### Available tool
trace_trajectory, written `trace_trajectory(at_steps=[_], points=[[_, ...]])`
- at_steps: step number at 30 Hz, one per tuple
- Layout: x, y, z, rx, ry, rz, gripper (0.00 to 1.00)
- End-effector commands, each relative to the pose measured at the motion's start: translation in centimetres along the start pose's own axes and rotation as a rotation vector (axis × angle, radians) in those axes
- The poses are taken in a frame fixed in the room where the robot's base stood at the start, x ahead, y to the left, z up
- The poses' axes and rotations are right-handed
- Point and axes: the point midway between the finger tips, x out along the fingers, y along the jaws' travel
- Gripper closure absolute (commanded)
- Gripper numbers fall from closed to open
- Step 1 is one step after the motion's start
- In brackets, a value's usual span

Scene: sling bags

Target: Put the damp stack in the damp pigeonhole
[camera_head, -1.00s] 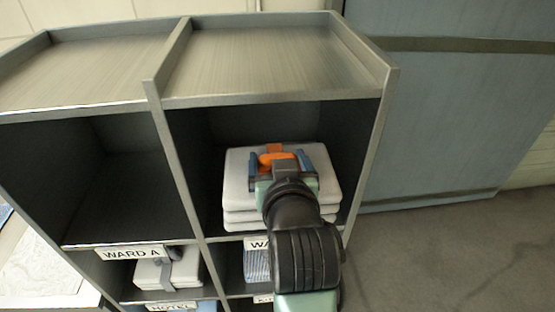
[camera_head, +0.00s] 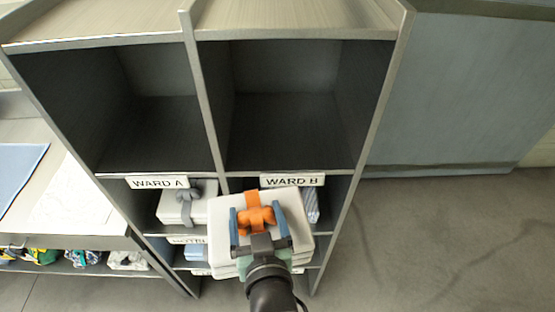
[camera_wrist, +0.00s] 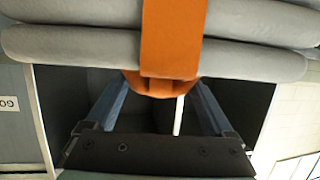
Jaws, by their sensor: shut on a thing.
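A white folded stack (camera_head: 225,205) with an orange strap (camera_head: 253,198) is in my gripper (camera_head: 257,224). My gripper is shut on the knot of the orange strap, with one blue finger on each side. In the wrist view the stack (camera_wrist: 75,45) fills the top, and the orange knot (camera_wrist: 160,86) sits between the fingers (camera_wrist: 160,105). In the head view the stack is in front of the lower part of the pigeonhole unit (camera_head: 205,100) and covers some lower compartments. I can read no damp label on any pigeonhole.
The upper left (camera_head: 150,130) and upper right (camera_head: 290,125) compartments are empty. Labels read WARD A (camera_head: 158,182) and WARD B (camera_head: 292,180). A white bundle with a grey strap (camera_head: 178,207) lies below WARD A. A bench (camera_head: 60,215) stands left; floor (camera_head: 440,240) is free right.

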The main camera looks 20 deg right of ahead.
Motion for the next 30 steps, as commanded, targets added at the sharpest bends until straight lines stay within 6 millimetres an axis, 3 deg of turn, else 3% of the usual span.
trace_trajectory(at_steps=[3, 6, 14, 22, 24, 30], points=[[-0.8, -2.2, 3.4, -0.012, 0.004, -0.039, 1.0], [-1.2, -3.4, 5.6, -0.019, 0.007, -0.061, 1.0], [-2.0, -5.9, 9.8, -0.034, 0.01, -0.106, 1.0], [-1.9, -5.8, 9.3, -0.035, 0.015, -0.105, 1.0], [-1.4, -5.7, 11.0, -0.031, 0.014, -0.101, 1.0], [-0.6, -5.7, 13.5, -0.031, 0.014, -0.101, 1.0]])
